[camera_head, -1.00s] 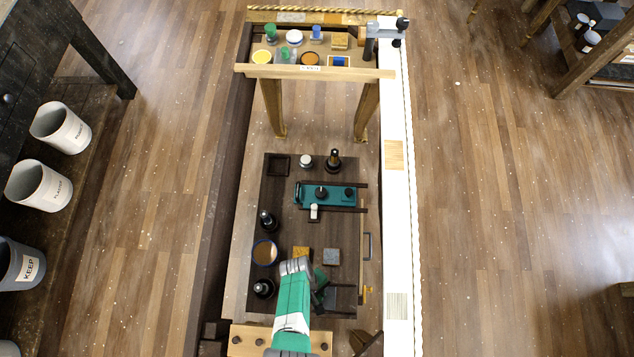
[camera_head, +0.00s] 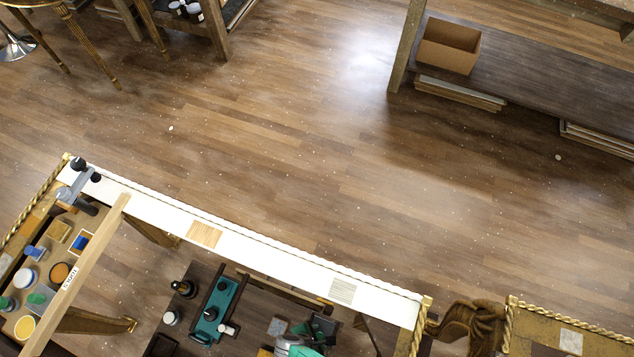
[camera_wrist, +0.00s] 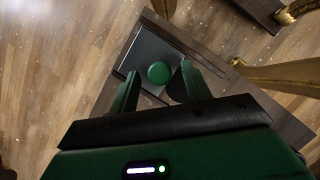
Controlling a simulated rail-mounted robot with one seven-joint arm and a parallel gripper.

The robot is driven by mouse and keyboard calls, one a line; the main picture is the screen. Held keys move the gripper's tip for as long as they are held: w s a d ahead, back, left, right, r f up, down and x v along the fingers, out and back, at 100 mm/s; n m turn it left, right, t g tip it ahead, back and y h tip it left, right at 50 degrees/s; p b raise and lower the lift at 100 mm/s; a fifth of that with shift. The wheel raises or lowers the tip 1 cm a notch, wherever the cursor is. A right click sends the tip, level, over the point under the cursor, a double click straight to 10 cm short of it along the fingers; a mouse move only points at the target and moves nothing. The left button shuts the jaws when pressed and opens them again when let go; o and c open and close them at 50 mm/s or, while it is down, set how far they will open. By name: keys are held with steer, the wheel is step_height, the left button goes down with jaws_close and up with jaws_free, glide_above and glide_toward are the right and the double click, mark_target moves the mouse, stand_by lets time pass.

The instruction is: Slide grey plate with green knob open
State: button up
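The grey plate (camera_wrist: 150,50) shows in the wrist view as a dark grey panel in a brown wooden board. A round green knob (camera_wrist: 158,72) stands on it. My gripper (camera_wrist: 159,69) is open, with one finger to the left of the knob and one to the right. Gaps show between the knob and both fingers, but I cannot tell their height relative to it. In the head view my gripper (camera_head: 311,337) is at the bottom edge over the dark wooden board, and it hides the green knob.
A white rail (camera_head: 270,258) runs beside the board. A teal plate (camera_head: 218,309) with dark knobs, a dark bottle (camera_head: 184,288) and a grey tile (camera_head: 277,326) are on the board. A shelf of small pots (camera_head: 50,262) stands at left. Gilt legs (camera_wrist: 275,75) show in the wrist view.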

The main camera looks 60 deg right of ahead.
steer(key=p+v, duration=0.5)
steer(key=v, duration=0.2)
steer(key=shift+r, duration=0.35)
steer(key=shift+a, duration=0.15)
